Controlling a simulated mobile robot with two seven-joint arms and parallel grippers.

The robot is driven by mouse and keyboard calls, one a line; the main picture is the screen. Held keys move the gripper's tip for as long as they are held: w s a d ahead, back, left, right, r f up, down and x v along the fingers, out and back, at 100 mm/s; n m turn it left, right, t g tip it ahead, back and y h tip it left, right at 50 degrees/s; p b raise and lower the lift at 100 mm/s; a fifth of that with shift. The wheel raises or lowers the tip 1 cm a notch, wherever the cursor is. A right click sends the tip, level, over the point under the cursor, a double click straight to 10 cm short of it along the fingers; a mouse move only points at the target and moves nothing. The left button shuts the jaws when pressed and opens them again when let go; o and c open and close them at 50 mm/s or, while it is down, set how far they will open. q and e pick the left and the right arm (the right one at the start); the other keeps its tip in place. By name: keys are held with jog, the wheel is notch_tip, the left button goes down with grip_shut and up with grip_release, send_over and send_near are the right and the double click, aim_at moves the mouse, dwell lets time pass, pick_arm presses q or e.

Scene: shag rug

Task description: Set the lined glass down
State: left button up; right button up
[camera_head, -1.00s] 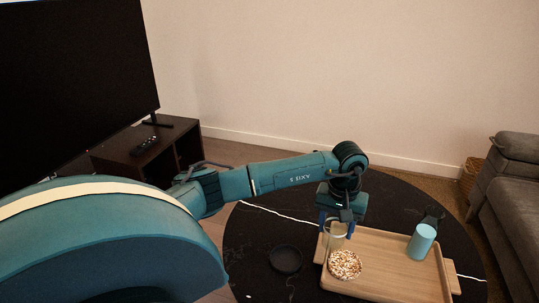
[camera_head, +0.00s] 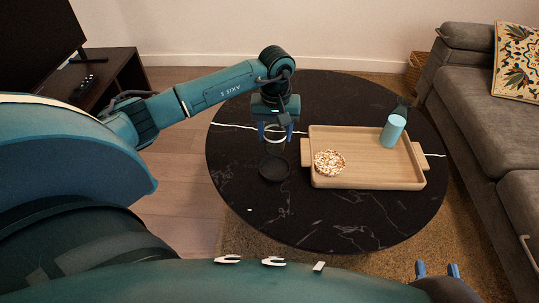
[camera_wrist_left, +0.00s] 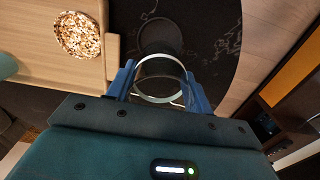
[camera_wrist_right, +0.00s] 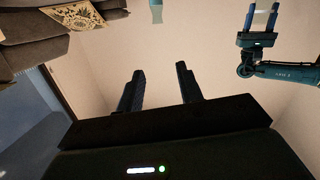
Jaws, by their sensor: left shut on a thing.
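My left gripper (camera_head: 274,132) is shut on a clear glass (camera_head: 276,146), held just behind a round black coaster (camera_head: 274,168) in the head view. In the left wrist view, the glass (camera_wrist_left: 160,80) sits between the two blue fingers (camera_wrist_left: 160,90), with its round rim facing the camera. The coaster (camera_wrist_left: 160,37) shows beyond it, partly covered by the glass. Whether the glass touches the table is hard to tell. Lines on the glass are not clear. My right gripper (camera_head: 437,269) is open and empty at the bottom right, also seen in the right wrist view (camera_wrist_right: 161,78).
A wooden tray (camera_head: 368,183) stands right of the coaster on the round black table (camera_head: 330,225). It holds a bowl of popcorn-like snack (camera_head: 330,163) and a light-blue cup (camera_head: 394,130). A dark object (camera_head: 402,104) stands behind the cup. The table's front is clear.

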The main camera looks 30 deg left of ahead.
aim_at(275, 145)
pick_arm(q)
notch_tip(275, 145, down, 5)
jog(key=shift+b, duration=0.45)
jog(key=shift+f+b, duration=0.45)
jog(key=shift+f, duration=1.25)
pick_arm(e)
jog(key=shift+a+r+n+t+y, duration=0.1)
jog(key=shift+a+n+t+y, duration=0.4)
jog(key=shift+t+y, duration=0.25)
pick_arm(q)
jog(key=shift+f, duration=0.1)
jog(key=o, duration=0.6)
jog(key=shift+f, duration=0.1)
jog(key=o, duration=0.5)
